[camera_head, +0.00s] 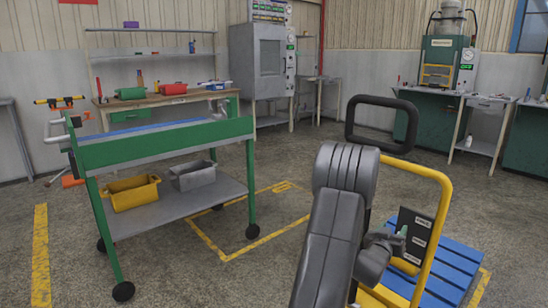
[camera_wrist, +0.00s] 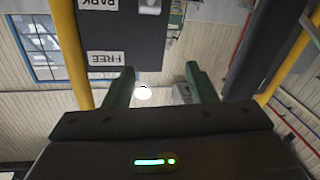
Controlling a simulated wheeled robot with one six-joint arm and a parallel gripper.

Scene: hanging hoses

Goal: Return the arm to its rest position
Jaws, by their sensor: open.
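My gripper (camera_wrist: 163,80) shows in the wrist view with its two green fingers spread apart and nothing between them. In the head view my grey arm (camera_head: 335,215) rises from the bottom and bends over at its top. A grey wrist part with a small greenish tip shows right of the arm, close to the label panel in the picture; I cannot tell the gap. The wrist view is upside down and shows the dark label panel (camera_wrist: 125,40) with PARK and FREE labels beyond the fingers. No hose is clearly visible.
A yellow-framed cart (camera_head: 436,215) with a black handle and blue slatted deck (camera_head: 445,270) stands close behind and right of my arm. A green trolley (camera_head: 165,148) with a yellow bin (camera_head: 130,193) and a grey bin stands left. Open floor (camera_head: 240,285) lies between them.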

